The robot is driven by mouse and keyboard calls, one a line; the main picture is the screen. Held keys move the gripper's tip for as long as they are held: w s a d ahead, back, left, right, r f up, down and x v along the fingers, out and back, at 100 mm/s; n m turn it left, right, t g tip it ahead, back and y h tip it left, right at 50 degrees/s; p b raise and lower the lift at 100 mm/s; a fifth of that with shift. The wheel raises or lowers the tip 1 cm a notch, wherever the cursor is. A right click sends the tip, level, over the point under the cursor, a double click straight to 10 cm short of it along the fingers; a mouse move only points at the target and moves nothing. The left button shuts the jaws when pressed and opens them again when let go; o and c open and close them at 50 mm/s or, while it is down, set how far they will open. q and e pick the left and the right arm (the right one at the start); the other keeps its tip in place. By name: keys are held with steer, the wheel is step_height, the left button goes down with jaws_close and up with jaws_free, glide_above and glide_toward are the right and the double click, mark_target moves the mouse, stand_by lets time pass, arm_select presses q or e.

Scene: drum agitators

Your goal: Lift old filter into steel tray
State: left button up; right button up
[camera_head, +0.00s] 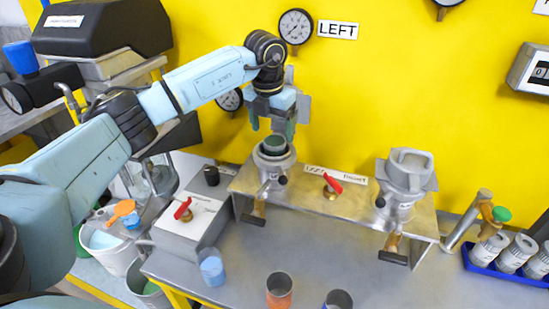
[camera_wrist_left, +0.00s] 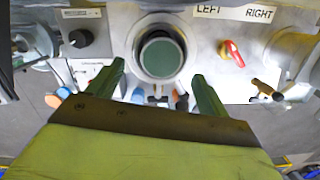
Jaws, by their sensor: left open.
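A round dark green-topped piece, likely the old filter (camera_head: 273,144), sits in the left grey metal housing (camera_head: 274,162) under the LEFT sign. It also shows in the left wrist view (camera_wrist_left: 162,54), ringed by the housing's pale rim. My left gripper (camera_head: 273,130) is open above it, with its green fingers pointing down. In the left wrist view the two fingertips (camera_wrist_left: 158,70) are spread to either side of the filter, and no contact shows. I cannot pick out a steel tray for certain. My right gripper is not in view.
A second housing (camera_head: 405,172) stands at the right of the steel stand. Red-handled valves (camera_head: 332,184) sit between and beside them. A blue tray (camera_head: 507,272) holds several grey cylinders. Orange (camera_head: 280,294) and blue cups stand at the front. The bench (camera_head: 330,248) is clear in the middle.

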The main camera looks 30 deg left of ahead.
mark_target(274, 141)
arm_select(q)
steer(key=f, duration=0.2)
steer(key=w+f, duration=0.1)
steer(key=f, duration=0.1)
steer(key=shift+r, duration=0.1)
steer(key=c, duration=1.4)
